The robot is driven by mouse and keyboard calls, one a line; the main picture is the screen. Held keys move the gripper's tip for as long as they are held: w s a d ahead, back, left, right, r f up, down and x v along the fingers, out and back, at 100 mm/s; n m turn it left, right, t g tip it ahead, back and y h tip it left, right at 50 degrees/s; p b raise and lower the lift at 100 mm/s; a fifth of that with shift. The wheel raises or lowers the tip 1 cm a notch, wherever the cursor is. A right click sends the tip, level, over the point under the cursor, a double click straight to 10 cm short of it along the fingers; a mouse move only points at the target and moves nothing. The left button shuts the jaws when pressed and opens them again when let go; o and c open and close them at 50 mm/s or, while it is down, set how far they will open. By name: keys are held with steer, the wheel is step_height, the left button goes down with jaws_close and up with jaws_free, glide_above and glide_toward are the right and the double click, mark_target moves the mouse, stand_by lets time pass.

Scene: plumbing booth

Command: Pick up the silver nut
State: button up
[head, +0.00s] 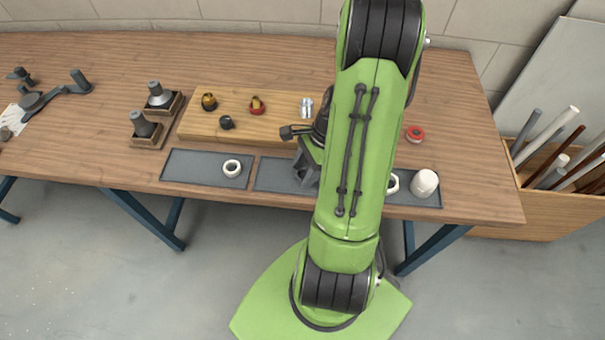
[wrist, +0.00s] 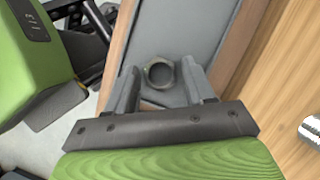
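The silver nut (wrist: 159,87), a dull grey ring, lies on a grey tray (wrist: 203,22) in the wrist view. My gripper (wrist: 160,82) is open above the tray, with one finger on each side of the nut. I cannot tell whether the fingers touch it. In the head view my gripper (head: 306,172) is over the middle tray (head: 273,174) near the table's front edge. The nut cannot be made out there; my gripper and arm cover that spot.
A white ring (head: 232,168) lies on the left tray (head: 190,168). A white cap (head: 425,183) stands on the right. Behind the trays, a wooden board (head: 200,126) holds several fittings, including a shiny metal cylinder (head: 306,104). A pipe crate (head: 545,215) stands at the right.

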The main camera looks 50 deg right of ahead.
steer(key=c, duration=0.8)
steer(key=shift+r, duration=0.1)
